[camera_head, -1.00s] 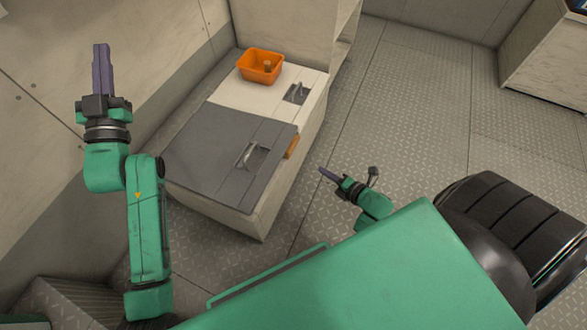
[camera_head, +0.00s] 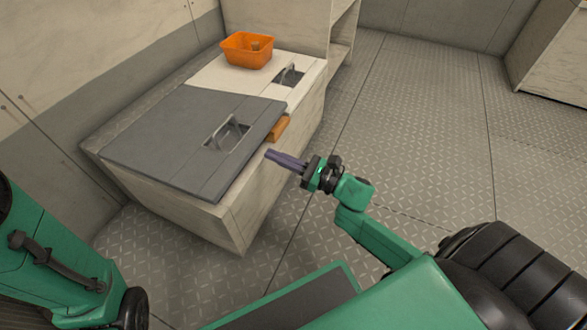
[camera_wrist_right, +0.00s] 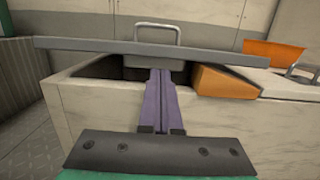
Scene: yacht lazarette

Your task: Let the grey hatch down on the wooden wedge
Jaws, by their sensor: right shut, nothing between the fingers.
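The grey hatch (camera_head: 165,135) lies over the near part of the pale locker, its handle (camera_head: 228,133) on top. In the right wrist view the hatch (camera_wrist_right: 95,46) stands slightly raised, with a dark gap under its front edge. The orange-brown wooden wedge (camera_head: 279,128) sits at the hatch's right side on the locker rim; in the wrist view the wedge (camera_wrist_right: 225,82) reaches under the hatch edge. Whether they touch is unclear. My right gripper (camera_head: 270,154) is shut and empty; in the wrist view its fingertips (camera_wrist_right: 160,72) are at the gap below the handle. My left gripper is out of view.
The patterned metal floor (camera_head: 400,130) right of the locker is clear.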

